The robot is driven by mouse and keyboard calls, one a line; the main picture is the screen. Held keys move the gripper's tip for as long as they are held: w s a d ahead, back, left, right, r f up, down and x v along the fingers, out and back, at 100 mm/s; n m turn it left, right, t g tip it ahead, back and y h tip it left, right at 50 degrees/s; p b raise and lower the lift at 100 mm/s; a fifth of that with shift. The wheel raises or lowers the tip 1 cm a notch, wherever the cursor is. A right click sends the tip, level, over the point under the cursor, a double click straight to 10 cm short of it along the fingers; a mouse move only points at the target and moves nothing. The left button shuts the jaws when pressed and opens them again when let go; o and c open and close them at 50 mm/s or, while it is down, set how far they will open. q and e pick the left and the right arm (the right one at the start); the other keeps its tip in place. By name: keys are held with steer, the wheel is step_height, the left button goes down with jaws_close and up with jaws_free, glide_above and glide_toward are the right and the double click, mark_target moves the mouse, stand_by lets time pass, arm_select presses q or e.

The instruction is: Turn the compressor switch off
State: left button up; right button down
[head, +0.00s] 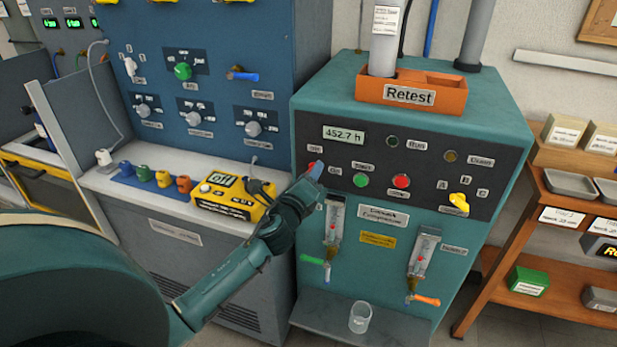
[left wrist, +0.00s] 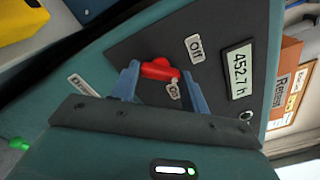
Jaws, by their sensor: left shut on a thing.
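The compressor switch is a red handle (left wrist: 160,70) on the dark panel of the teal compressor cabinet (head: 450,260). It sits between an "Off" label (left wrist: 195,48) and an "On" label (left wrist: 174,91) in the left wrist view. My left gripper (head: 316,172) reaches the panel's left side. In the left wrist view its two blue-grey fingers (left wrist: 160,83) stand on either side of the red handle, shut on it. In the head view the fingers hide most of the handle. I cannot tell which label it points to. My right gripper is not in view.
The panel also has a display reading 452.7 h (head: 344,134), a green button (head: 361,180), a red button (head: 401,181) and a yellow knob (head: 459,202). A glass (head: 359,318) stands on the tray below. A yellow meter (head: 232,196) sits on the bench at left.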

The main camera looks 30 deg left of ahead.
arm_select(q)
steer(key=shift+n, duration=4.1)
steer(key=o, duration=1)
steer(key=b+v, duration=0.1)
steer(key=v, duration=1.2)
steer(key=shift+d, duration=0.1)
